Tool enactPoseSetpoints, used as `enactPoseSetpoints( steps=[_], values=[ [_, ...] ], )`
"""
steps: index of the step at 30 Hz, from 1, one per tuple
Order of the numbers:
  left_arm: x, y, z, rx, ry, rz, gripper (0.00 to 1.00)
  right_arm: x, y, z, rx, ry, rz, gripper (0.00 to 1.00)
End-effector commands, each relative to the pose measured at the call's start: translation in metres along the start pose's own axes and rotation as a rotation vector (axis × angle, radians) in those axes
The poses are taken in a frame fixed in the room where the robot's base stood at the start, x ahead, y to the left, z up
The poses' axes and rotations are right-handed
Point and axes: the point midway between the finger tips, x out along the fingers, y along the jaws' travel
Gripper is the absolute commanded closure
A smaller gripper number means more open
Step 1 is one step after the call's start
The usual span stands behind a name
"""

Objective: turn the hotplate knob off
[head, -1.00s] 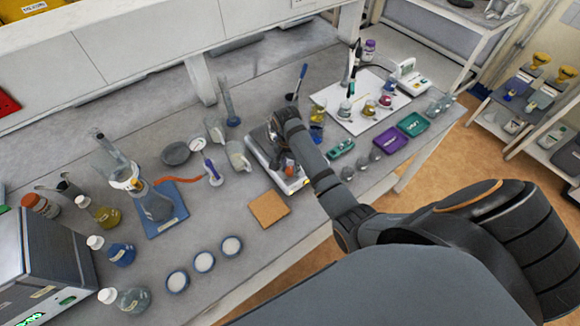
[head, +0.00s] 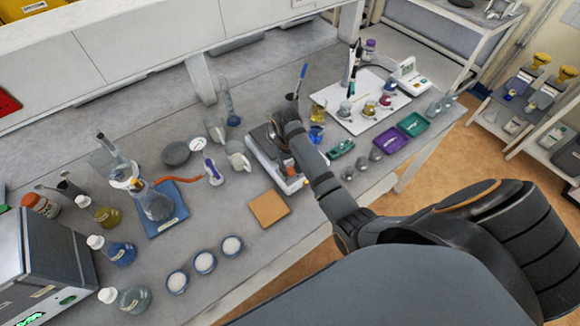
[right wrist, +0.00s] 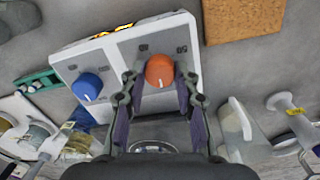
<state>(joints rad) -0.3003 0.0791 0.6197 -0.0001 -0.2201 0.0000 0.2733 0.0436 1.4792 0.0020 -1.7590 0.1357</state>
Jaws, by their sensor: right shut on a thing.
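The white hotplate (head: 262,158) stands on the bench near the middle of the head view, partly hidden by my right arm. In the right wrist view its front panel (right wrist: 122,52) carries an orange knob (right wrist: 160,69) and a blue knob (right wrist: 87,86). My right gripper (right wrist: 161,82) has its fingers on either side of the orange knob and is shut on it. A short white mark on this knob points toward the bottom of the wrist picture. In the head view the fingers are mostly hidden behind the wrist. My left gripper is not in view.
A cork mat (head: 269,209) lies in front of the hotplate. A white jug (head: 238,157) and a wash bottle (head: 213,172) stand to its left. A white tray of flasks (head: 347,120) and coloured trays (head: 412,124) lie to its right.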

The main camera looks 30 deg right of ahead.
Motion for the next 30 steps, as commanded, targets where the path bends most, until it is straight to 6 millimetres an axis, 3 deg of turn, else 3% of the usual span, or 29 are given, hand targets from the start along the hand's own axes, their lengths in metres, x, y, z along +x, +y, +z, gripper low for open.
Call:
enactPoseSetpoints(
  steps=[23,24,29,30],
  values=[
    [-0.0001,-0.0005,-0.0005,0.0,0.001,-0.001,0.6,-0.0011,0.0,-0.001,-0.106,0.008,0.0,1.0],
    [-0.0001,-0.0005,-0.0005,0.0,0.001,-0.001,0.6,-0.0011,-0.0001,-0.0009,-0.106,0.008,0.0,0.68],
    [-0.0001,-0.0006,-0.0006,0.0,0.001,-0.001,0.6,-0.0008,0.0,-0.0007,-0.106,0.007,0.0,0.46],
    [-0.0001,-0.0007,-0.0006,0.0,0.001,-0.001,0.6,-0.0007,0.0,-0.0005,-0.105,0.007,0.0,0.46]
  ],
)
